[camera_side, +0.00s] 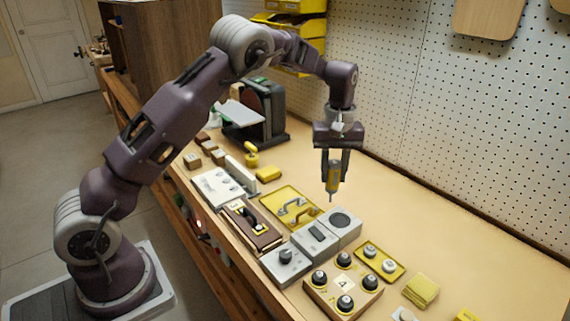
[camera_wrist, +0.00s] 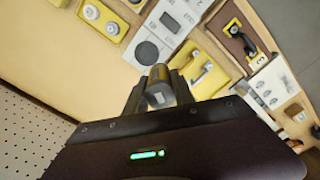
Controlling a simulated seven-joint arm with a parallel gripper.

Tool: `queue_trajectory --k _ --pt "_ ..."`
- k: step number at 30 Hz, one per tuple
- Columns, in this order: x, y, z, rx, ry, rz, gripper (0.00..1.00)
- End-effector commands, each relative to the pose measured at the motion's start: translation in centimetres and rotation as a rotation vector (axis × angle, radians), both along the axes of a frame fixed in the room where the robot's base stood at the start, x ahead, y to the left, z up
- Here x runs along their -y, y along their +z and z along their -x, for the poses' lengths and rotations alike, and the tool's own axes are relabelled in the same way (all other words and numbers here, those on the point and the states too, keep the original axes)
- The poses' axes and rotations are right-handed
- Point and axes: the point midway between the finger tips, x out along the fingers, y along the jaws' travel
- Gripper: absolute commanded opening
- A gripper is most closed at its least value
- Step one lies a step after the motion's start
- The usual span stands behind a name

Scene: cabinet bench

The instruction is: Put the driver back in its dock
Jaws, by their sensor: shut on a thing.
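My gripper (camera_side: 335,170) is shut on the driver (camera_side: 333,181), a yellow and grey tool held upright with its thin tip pointing down, above the bench. In the wrist view the driver (camera_wrist: 159,76) is seen end-on between the fingers (camera_wrist: 160,92). Below and beside it is a row of grey modules. One has a dark round face (camera_side: 340,221), also seen in the wrist view (camera_wrist: 147,52). I cannot tell for sure which fixture is the dock. A yellow tray with two grey handles (camera_side: 275,196) lies left of the driver.
A wooden block with several black knobs (camera_side: 322,301) and a yellow plate with two knobs (camera_side: 399,274) stand in front. A dark box with a handle (camera_side: 233,226) and a sander (camera_side: 273,104) are to the left. The bench right of the gripper is clear up to the pegboard (camera_side: 480,140).

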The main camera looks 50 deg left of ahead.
Motion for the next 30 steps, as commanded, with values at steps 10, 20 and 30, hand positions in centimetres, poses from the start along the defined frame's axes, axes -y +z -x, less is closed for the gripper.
queue_trajectory --k 10,20,30 --pt "3.3 -1.5 -1.0 -0.003 -0.062 0.0 0.0" --pt "3.2 -5.1 -1.0 -0.001 -0.061 0.001 0.0" --pt "3.2 -5.4 -1.0 0.001 -0.061 0.001 0.0"
